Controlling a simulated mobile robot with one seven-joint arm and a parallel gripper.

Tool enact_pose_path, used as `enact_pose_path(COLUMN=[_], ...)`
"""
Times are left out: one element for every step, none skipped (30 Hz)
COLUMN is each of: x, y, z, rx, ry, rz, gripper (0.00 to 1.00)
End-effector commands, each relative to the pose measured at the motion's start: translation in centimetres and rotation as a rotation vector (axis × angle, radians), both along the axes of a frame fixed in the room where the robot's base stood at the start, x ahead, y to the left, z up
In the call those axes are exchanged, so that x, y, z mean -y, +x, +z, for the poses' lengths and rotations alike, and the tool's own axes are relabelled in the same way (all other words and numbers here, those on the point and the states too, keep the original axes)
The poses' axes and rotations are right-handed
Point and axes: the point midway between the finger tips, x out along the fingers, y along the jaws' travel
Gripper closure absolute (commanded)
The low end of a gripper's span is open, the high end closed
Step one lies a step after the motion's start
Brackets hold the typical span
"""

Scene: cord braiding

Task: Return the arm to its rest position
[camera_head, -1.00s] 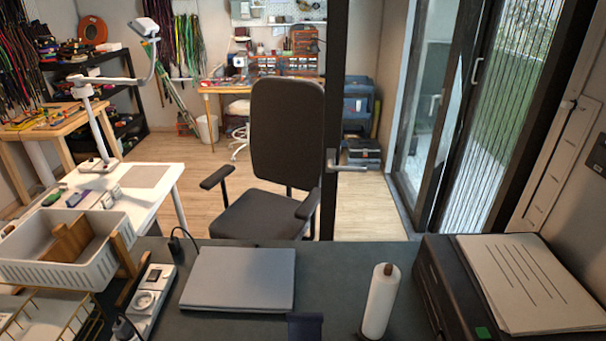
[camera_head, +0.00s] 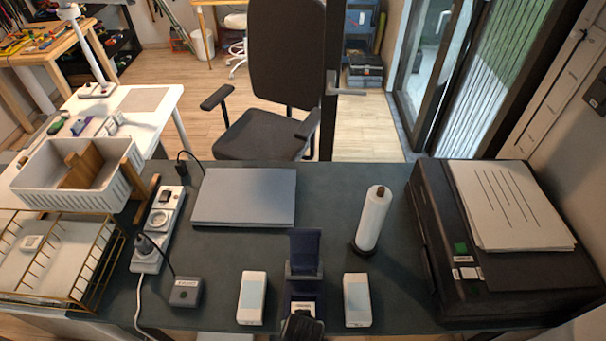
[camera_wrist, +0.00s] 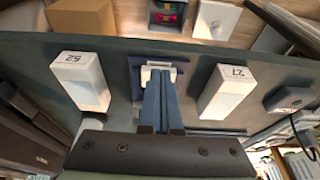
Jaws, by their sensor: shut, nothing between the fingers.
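My gripper (camera_wrist: 159,82) shows in the wrist view as two long blue-grey fingers lying side by side, shut with nothing between them. Its dark bar with screws fills the bottom of that view. Beyond the fingertips is a dark blue holder with a white part (camera_wrist: 147,68); I cannot tell how far apart they are. In the head view the dark blue holder (camera_head: 305,250) stands upright near the desk's front edge. A dark shape cuts into the bottom edge there, and I cannot tell what it is.
White boxes flank the holder, one left (camera_head: 252,298), one right (camera_head: 357,300). A paper roll (camera_head: 372,220) stands behind; a black printer (camera_head: 445,230) is right. A closed laptop (camera_head: 245,197), power strip (camera_head: 158,228) and grey cabled box (camera_head: 185,292) lie left. The desk's middle is clear.

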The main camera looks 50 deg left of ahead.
Motion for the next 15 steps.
enact_pose_path(x=[-0.01,-0.01,-0.01,-0.01,0.00,-0.01,-0.01,0.00,0.00,0.00,-0.01,-0.01,0.00,-0.01,0.00], y=[0.02,0.01,0.01,0.01,0.00,0.00,0.01,0.00,0.00,0.00,0.01,0.01,0.00,0.01,0.00], z=[1.03,1.26,1.46,1.52,1.54,1.49,1.43,1.37,1.33,1.33,1.32,1.32,1.32,1.32,1.32], rx=[0.000,0.000,0.000,0.000,0.000,0.000,0.000,0.000,0.000,0.000,0.000,0.000,0.000,0.000,0.000], ry=[0.000,0.000,0.000,0.000,0.000,0.000,0.000,0.000,0.000,0.000,0.000,0.000,0.000,0.000,0.000], rz=[0.000,0.000,0.000,0.000,0.000,0.000,0.000,0.000,0.000,0.000,0.000,0.000,0.000,0.000,0.000], gripper=[1.00,1.00,1.00,1.00,1.00,1.00,1.00,1.00,1.00,1.00,1.00,1.00,1.00,1.00,1.00])
